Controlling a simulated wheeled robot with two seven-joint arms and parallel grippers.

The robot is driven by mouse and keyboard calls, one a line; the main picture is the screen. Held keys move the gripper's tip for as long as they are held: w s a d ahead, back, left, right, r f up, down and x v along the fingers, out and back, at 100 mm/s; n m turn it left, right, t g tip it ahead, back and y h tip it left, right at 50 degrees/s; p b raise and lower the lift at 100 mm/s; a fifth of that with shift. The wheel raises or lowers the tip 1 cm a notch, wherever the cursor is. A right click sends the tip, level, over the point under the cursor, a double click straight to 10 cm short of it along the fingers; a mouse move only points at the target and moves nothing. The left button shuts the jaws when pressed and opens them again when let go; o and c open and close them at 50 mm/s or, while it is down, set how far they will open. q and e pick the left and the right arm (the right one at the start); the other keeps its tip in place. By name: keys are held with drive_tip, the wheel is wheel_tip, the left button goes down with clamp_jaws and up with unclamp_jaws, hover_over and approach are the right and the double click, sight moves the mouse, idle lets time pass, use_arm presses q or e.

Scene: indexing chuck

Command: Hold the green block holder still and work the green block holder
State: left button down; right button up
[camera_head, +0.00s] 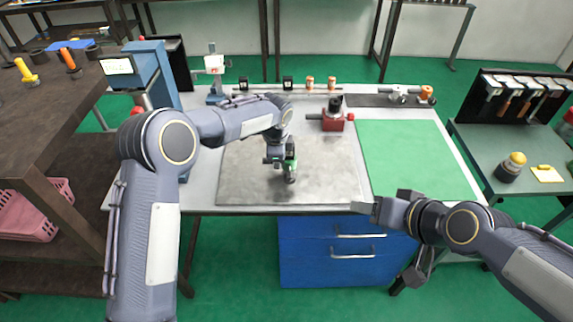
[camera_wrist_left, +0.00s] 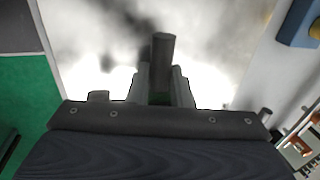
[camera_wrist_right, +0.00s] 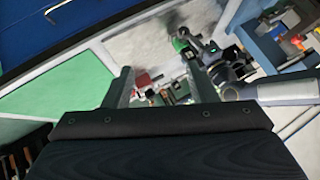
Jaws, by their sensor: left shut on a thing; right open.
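The green block holder (camera_head: 291,166) is a small dark piece with a green part on the metal plate, mostly hidden by my left gripper (camera_head: 280,160). Its green part also shows in the right wrist view (camera_wrist_right: 178,44). My right gripper (camera_wrist_right: 160,82) is open and empty, in front of the table's near edge and well apart from the holder.
The grey metal plate (camera_head: 235,185) is mostly clear. A red block device (camera_head: 333,122) stands behind it, and a green mat (camera_head: 410,160) lies at right. A blue stand (camera_head: 158,75) rises at left, and blue drawers (camera_head: 340,265) are below the table.

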drive_tip(key=shift+w, duration=0.1)
drive_tip(key=w+a+f+t, duration=0.25)
drive_tip(key=w+a, duration=0.35)
drive_tip(key=w, duration=0.3)
drive_tip(key=n+t+h, duration=0.1)
drive_tip(key=t+h, duration=0.4)
drive_tip(key=t, duration=0.2)
approach(290, 182)
drive_tip(key=shift+t, duration=0.25)
drive_tip(key=shift+w+f, duration=0.15)
drive_tip(key=shift+w, duration=5.35)
